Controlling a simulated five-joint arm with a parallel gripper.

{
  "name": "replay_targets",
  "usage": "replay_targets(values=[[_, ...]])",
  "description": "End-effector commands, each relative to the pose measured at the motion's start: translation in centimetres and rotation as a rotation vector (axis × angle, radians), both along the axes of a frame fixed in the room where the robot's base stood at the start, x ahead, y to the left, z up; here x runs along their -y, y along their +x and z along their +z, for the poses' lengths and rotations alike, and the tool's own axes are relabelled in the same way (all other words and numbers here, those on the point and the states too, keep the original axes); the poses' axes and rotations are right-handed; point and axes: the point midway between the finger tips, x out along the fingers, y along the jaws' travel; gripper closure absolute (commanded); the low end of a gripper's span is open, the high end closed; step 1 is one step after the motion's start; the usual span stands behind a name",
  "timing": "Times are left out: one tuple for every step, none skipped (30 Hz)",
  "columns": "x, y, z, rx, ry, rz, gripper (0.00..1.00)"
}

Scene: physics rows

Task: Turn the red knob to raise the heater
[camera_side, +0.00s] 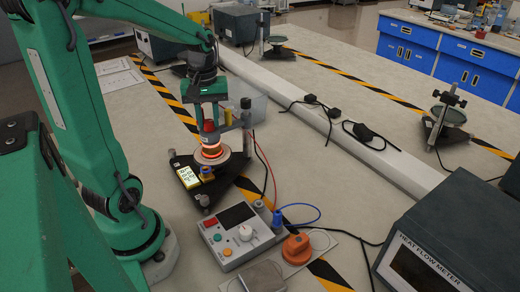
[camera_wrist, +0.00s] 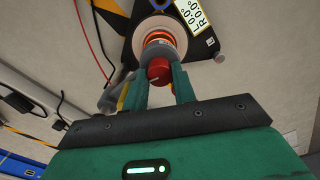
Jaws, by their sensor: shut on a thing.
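The red knob (camera_side: 208,126) sits just above the glowing orange heater (camera_side: 211,146) on the black stand. In the wrist view the red knob (camera_wrist: 158,71) is between the two green fingers of my gripper (camera_wrist: 160,76), which is shut on it. The side view shows my gripper (camera_side: 210,118) reaching down from above to the knob, its fingertips partly hidden there. The glowing heater ring (camera_wrist: 158,39) and a pale round disc (camera_wrist: 148,24) lie beyond the knob in the wrist view.
A clear container (camera_side: 252,108) is behind. Red, blue and black cables run nearby. A heat flow meter (camera_side: 430,245) stands right.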

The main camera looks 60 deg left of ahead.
Motion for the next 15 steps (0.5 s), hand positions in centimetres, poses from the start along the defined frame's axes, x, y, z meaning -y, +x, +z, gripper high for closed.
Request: replay_targets(values=[[-0.03,0.03,0.14,0.003,0.001,0.038,0.96],[-0.04,0.02,0.14,0.003,0.001,0.061,0.96],[-0.04,0.02,0.14,0.003,0.001,0.090,0.96],[-0.04,0.02,0.14,0.003,0.001,0.111,0.96],[-0.04,0.02,0.15,0.003,0.001,0.131,0.96],[-0.04,0.02,0.15,0.003,0.001,0.155,0.96],[-0.04,0.01,0.15,0.003,0.001,0.171,0.96],[-0.04,0.01,0.15,0.003,0.001,0.186,0.96],[-0.04,0.01,0.15,0.003,0.001,0.203,0.96],[-0.04,0.01,0.15,0.003,0.001,0.216,0.96],[-0.04,0.01,0.15,0.003,0.001,0.226,0.96],[-0.04,0.01,0.15,0.003,0.001,0.238,0.96],[-0.04,0.01,0.15,0.003,0.001,0.246,0.96],[-0.04,0.01,0.15,0.003,0.001,0.253,0.96],[-0.04,0.01,0.16,0.003,0.001,0.259,0.96]])
